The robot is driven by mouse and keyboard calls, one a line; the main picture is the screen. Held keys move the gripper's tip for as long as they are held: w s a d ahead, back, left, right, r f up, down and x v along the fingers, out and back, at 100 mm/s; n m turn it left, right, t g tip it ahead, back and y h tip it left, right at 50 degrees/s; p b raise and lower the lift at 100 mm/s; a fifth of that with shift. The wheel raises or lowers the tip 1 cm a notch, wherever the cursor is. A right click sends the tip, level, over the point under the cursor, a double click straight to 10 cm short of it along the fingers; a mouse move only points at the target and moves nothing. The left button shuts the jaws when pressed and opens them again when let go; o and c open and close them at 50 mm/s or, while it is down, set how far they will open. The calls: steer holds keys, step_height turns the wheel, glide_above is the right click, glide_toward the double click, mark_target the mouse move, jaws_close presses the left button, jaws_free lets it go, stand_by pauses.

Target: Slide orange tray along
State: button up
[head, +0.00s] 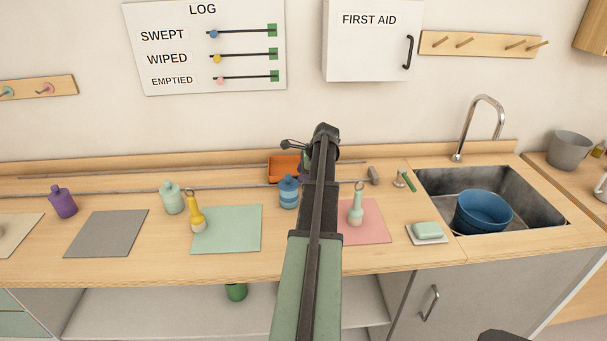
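The orange tray (281,167) sits at the back of the counter, between two thin rails, just left of my arm. Its left part shows; its right part is hidden behind my arm. My gripper (303,162) is at the tray's right side, mostly covered by my own wrist and forearm. Its fingertips are not clear, so I cannot tell whether it is open or shut, or whether it touches the tray.
A blue bottle (289,191) stands just in front of the tray. The rails (150,190) run left along the clear back counter. Mats, bottles and brushes stand in front; a sink (435,180) is further right.

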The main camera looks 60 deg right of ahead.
steer(key=p+v, duration=0.9)
steer(key=v, duration=0.1)
steer(key=shift+r, duration=0.35)
steer(key=shift+s, duration=0.1)
steer(key=shift+c, duration=0.5)
